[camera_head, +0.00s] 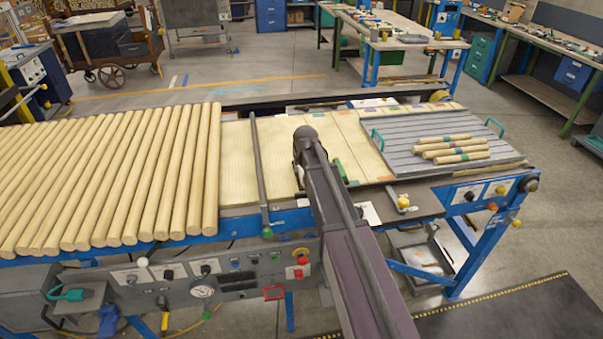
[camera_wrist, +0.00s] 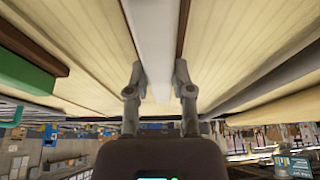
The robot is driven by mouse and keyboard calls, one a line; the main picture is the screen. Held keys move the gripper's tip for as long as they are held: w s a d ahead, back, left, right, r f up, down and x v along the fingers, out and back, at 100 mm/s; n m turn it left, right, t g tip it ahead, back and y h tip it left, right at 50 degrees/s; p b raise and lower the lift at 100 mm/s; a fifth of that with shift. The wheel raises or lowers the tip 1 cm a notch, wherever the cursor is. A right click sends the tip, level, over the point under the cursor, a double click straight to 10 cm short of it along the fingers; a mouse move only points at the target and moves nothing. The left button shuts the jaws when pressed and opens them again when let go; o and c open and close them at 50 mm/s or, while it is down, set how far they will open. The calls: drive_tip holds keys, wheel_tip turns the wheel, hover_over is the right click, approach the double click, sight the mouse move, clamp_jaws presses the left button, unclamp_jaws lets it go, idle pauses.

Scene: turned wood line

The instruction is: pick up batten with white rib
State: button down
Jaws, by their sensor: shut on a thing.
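A batten with a white rib (camera_wrist: 152,35) shows in the wrist view as a white strip between dark edges, running away from the camera. My gripper (camera_wrist: 158,78) is shut on it, with one finger on each side of the rib. Pale grooved boards lie left and right of it. In the head view my arm reaches over the pale boards (camera_head: 275,137) on the line, and its dark end hides the gripper and the white rib. I cannot tell whether the batten is lifted.
Several round wooden poles (camera_head: 130,170) lie side by side at left. A dark bar (camera_head: 257,160) crosses the boards left of my arm. A grey slatted tray (camera_head: 400,130) with green handles holds several short turned pieces (camera_head: 455,146) at right. A control panel (camera_head: 200,280) runs along the front.

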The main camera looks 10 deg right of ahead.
sight(301, 168)
drive_tip(key=shift+r, duration=0.2)
wheel_tip(301, 168, up, 10)
drive_tip(key=p, duration=1)
drive_tip(key=shift+f, duration=0.25)
idle(0.5)
drive_tip(key=s+a+r+p, duration=0.1)
drive_tip(key=s+a, duration=0.9)
drive_tip(key=s, duration=0.2)
drive_tip(key=shift+s, duration=0.3)
drive_tip(key=shift+s+r, duration=0.1)
drive_tip(key=shift+s, duration=0.05)
